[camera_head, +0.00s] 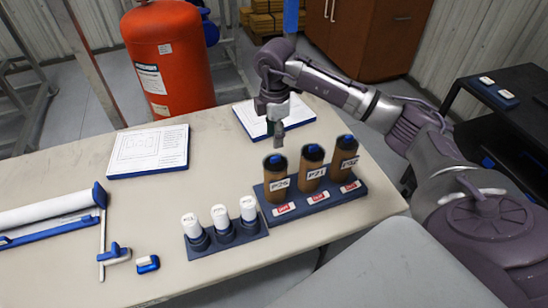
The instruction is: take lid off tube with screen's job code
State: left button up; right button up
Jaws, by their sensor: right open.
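Three brown tubes stand upright in a dark blue rack (330,199): a left tube (276,184), a middle tube (312,172) and a right tube (344,160). Each has a dark lid with a blue top and a white label. The middle label looks like P71; the other codes are too small to read surely. My right gripper (276,145) is open, pointing down just above and behind the left tube, with nothing visible between its fingers. A flat white-faced panel (148,150) lies at the left; its text is unreadable. My left gripper is not in view.
A second blue-edged panel (270,117) lies behind my right gripper. A small blue rack (228,241) with three white-capped pieces stands left of the tubes. A white roll (45,212) and blue-and-white tools (115,253) lie at the left. The table's middle is clear.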

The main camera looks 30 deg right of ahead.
aim_at(275, 157)
notch_tip(275, 157, down, 3)
jog(key=shift+r, duration=0.2)
jog(key=shift+w+d+f, duration=0.1)
jog(key=shift+f, duration=0.25)
jog(key=shift+f+p, duration=0.2)
jog(key=shift+p, duration=0.25)
notch_tip(275, 157, down, 4)
jog(key=shift+f+p, duration=0.15)
jog(key=shift+p, duration=0.9)
jog(key=shift+f, duration=0.25)
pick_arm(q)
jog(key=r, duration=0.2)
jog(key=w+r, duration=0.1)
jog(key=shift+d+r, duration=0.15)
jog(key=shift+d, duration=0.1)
pick_arm(e)
grip_shut()
